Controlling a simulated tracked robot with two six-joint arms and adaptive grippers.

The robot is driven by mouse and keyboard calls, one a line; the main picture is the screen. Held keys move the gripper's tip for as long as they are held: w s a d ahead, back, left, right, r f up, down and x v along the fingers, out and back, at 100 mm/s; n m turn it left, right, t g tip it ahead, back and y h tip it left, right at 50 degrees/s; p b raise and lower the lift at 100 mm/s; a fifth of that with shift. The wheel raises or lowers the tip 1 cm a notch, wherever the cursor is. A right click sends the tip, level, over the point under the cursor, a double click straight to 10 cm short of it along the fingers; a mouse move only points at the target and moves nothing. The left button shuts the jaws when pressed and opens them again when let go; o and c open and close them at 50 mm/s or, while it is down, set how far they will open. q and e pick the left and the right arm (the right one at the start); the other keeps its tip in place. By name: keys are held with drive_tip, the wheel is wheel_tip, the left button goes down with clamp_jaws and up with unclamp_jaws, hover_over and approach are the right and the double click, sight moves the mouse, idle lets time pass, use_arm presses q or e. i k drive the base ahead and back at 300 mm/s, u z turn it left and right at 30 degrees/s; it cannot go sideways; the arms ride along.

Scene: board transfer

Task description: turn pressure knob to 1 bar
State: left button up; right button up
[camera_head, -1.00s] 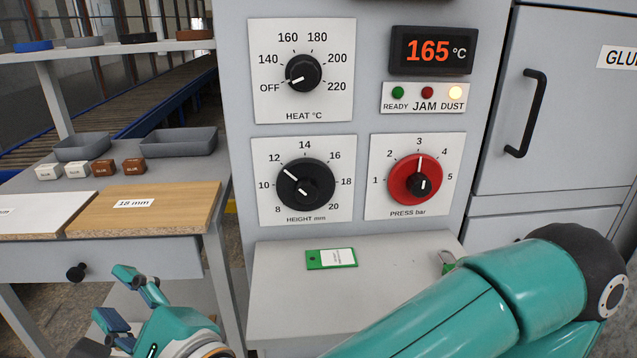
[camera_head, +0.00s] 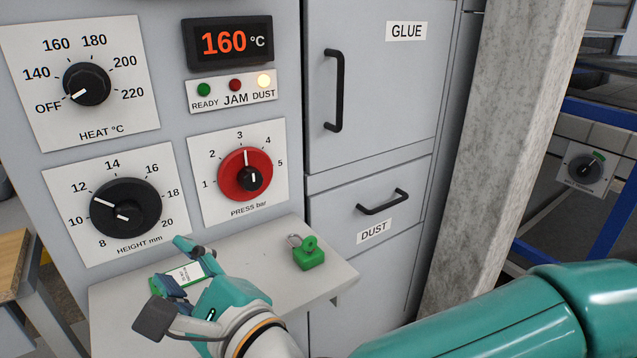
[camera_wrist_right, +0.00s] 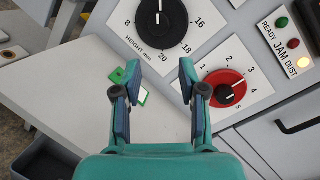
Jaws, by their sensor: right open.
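The pressure knob (camera_head: 232,181) is a red disc with a black hub on the PRESS bar plate (camera_head: 205,213). Its white mark points near 3 on a scale from 1 to 5. It also shows in the right wrist view (camera_wrist_right: 213,81), right of the fingers. My right gripper (camera_head: 172,278) is open and empty, below and left of the knob, in front of the small shelf. In the wrist view my right gripper (camera_wrist_right: 160,72) has its two fingers apart, not touching the knob. My left gripper is not in view.
The black height knob (camera_head: 125,207) is left of the pressure knob, the heat knob (camera_head: 87,84) above. A green padlock (camera_head: 308,254) and a green tag (camera_head: 190,273), partly behind my gripper, lie on the shelf (camera_head: 270,290). Cabinet handles (camera_head: 335,90) stick out at right.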

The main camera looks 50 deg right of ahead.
sight(246, 173)
drive_tip(key=z, duration=0.65)
drive_tip(key=k, duration=0.45)
drive_tip(key=z, duration=0.1)
drive_tip(key=i, duration=0.45)
drive_tip(key=u, duration=0.1)
